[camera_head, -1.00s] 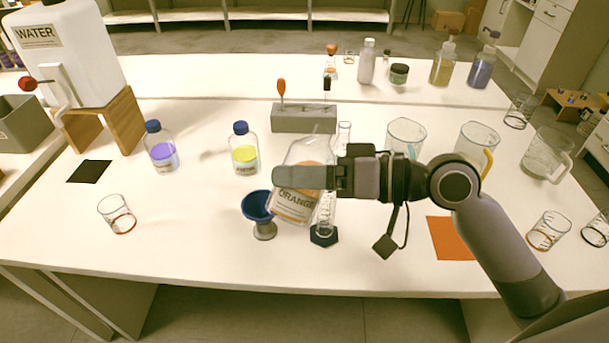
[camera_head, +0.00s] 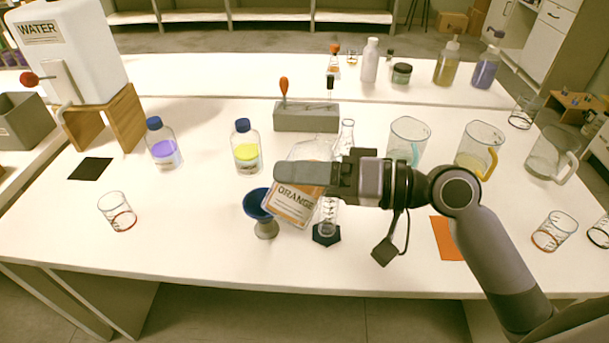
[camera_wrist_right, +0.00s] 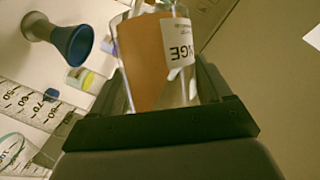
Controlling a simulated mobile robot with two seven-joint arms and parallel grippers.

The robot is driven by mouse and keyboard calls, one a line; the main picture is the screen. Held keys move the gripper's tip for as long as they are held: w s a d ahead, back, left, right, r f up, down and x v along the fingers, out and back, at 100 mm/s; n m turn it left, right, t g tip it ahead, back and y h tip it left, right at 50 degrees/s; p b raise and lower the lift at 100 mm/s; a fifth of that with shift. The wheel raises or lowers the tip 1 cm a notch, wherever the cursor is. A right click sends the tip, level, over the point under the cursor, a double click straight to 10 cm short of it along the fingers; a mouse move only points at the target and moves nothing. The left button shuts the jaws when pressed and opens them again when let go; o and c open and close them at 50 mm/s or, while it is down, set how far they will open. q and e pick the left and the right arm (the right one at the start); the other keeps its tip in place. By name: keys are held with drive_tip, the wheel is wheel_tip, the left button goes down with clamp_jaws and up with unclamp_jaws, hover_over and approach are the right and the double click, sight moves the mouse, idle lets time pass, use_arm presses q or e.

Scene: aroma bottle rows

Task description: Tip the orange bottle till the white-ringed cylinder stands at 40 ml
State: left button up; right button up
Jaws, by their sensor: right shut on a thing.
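My right gripper (camera_head: 300,173) is shut on the orange bottle (camera_head: 292,204), a clear bottle with an orange and white label. It holds the bottle tilted above the table. The bottle also shows between the fingers in the right wrist view (camera_wrist_right: 146,62). A tall clear graduated cylinder (camera_head: 327,218) on a dark six-sided base stands just right of the bottle, partly hidden by my gripper. Its printed scale shows in the right wrist view (camera_wrist_right: 38,101). I cannot make out a white ring or its liquid level. My left gripper is not in view.
A blue funnel-shaped cup (camera_head: 257,204) on a stand is close left of the bottle. Yellow (camera_head: 246,152) and purple (camera_head: 163,150) bottles stand farther left. A grey block (camera_head: 306,118) is behind. Pitchers (camera_head: 479,150) stand at right. The front left table is mostly clear.

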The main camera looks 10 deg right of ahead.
drive_tip(key=shift+s+a+f+m+y+b, duration=0.1)
drive_tip(key=shift+f+m+y+b, duration=0.2)
drive_tip(key=shift+f+b, duration=0.4)
drive_tip(key=shift+a+f+m+y+b, duration=0.1)
drive_tip(key=shift+f+m+b, duration=0.35)
drive_tip(key=shift+f, duration=0.3)
idle(0.6)
drive_tip(key=shift+r+m+p, duration=0.35)
drive_tip(key=shift+r+m+y+p, duration=0.3)
drive_tip(key=shift+r+m+y, duration=0.1)
drive_tip(key=shift+m, duration=0.2)
drive_tip(key=shift+d+r+m+t, duration=0.1)
drive_tip(key=shift+r+m+t, duration=0.25)
drive_tip(key=shift+m, duration=0.15)
drive_tip(key=shift+y, duration=0.3)
idle(0.9)
drive_tip(key=shift+f+m+t, duration=0.1)
drive_tip(key=shift+m+t, duration=0.15)
drive_tip(key=shift+m, duration=0.35)
idle(1.5)
